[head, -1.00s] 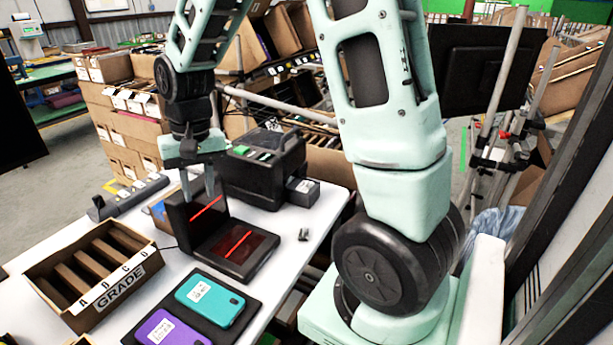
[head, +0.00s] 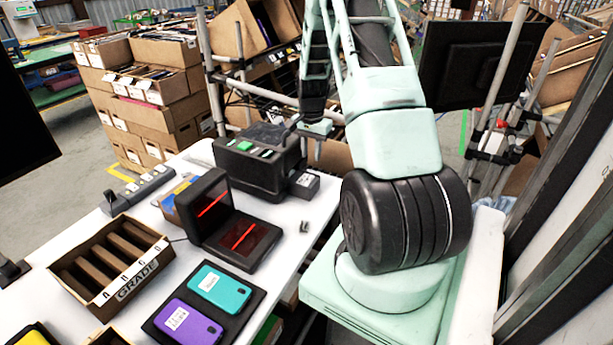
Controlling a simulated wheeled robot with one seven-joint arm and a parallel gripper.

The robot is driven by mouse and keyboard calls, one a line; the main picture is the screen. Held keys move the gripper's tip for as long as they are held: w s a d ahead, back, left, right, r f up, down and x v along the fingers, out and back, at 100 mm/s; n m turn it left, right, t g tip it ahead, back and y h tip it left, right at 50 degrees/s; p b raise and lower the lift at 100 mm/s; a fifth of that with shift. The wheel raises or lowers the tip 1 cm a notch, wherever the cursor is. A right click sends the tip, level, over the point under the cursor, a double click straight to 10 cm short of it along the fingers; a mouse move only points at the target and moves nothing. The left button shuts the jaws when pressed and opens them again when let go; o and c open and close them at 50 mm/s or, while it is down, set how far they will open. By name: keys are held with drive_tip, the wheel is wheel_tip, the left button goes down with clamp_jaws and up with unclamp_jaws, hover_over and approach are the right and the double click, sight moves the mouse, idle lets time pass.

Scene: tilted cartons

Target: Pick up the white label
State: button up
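A black printer-like box (head: 258,165) stands at the back right of the white table. A small dark unit (head: 300,191) at its right side has a small whitish patch (head: 306,180), perhaps the white label; it is too small to be sure. White labels also show on the teal phone (head: 233,294) and on the purple phone (head: 203,330), which lie on a black mat. My gripper (head: 307,136) is above and beside the printer's right end, partly seen side-on. Its two grey fingers appear apart, with nothing visible between them.
A black scanner stand (head: 236,258) with red lines is at the table's middle. A cardboard GRADE tray (head: 84,292) with slots is at left. A small grey object (head: 304,227) lies near the table's right edge. Stacked cartons (head: 160,110) stand behind the table.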

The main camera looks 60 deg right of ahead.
sight(309, 175)
wheel_tip(309, 175, down, 4)
drive_tip(key=shift+r+p, duration=0.15)
drive_tip(key=shift+p, duration=0.3)
drive_tip(key=f+p, duration=0.2)
drive_tip(key=f, duration=0.1)
drive_tip(key=f+p, duration=0.1)
drive_tip(key=shift+a+f, duration=0.15)
drive_tip(key=shift+a, duration=0.25)
drive_tip(key=shift+f, duration=0.45)
clamp_jaws()
